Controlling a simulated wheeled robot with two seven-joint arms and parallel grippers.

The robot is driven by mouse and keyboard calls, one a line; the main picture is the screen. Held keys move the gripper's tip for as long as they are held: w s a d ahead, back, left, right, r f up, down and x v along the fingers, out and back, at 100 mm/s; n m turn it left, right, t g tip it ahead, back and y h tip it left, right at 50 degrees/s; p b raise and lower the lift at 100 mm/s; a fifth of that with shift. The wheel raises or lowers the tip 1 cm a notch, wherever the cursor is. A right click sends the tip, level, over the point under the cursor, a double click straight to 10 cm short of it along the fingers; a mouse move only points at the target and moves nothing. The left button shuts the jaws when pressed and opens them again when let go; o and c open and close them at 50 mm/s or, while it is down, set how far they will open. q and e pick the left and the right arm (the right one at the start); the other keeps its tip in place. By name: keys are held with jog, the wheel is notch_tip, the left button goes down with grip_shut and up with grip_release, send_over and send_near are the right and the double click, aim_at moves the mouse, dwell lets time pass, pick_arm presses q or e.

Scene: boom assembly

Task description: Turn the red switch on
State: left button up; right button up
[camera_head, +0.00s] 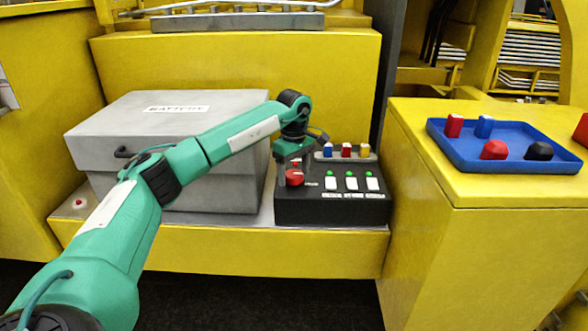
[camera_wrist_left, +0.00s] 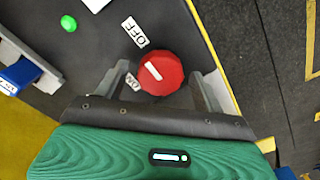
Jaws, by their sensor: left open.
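The red switch (camera_wrist_left: 161,73) is a round knob with a short white line on its top, in the middle of the left wrist view. The white line slants from upper left to lower right. An "OFF" label (camera_wrist_left: 135,32) lies above left of it, and a partly hidden "ON" label (camera_wrist_left: 133,83) lies at its left. The switch (camera_head: 296,178) also shows at the left end of the black control box (camera_head: 330,210) in the head view. My left gripper (camera_wrist_left: 160,85) is open, with one finger on each side of the knob; I cannot tell whether they touch it. My right gripper is out of view.
A grey battery box (camera_head: 200,185) stands left of the control box. White switches with green lights (camera_head: 352,183) sit right of the knob, with coloured fuses (camera_head: 347,150) behind. A blue tray (camera_head: 465,160) with several red, blue and black parts rests on the yellow block at right.

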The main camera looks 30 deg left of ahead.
pick_arm(q)
jog(key=shift+c, duration=0.7)
jog(key=c, duration=0.8)
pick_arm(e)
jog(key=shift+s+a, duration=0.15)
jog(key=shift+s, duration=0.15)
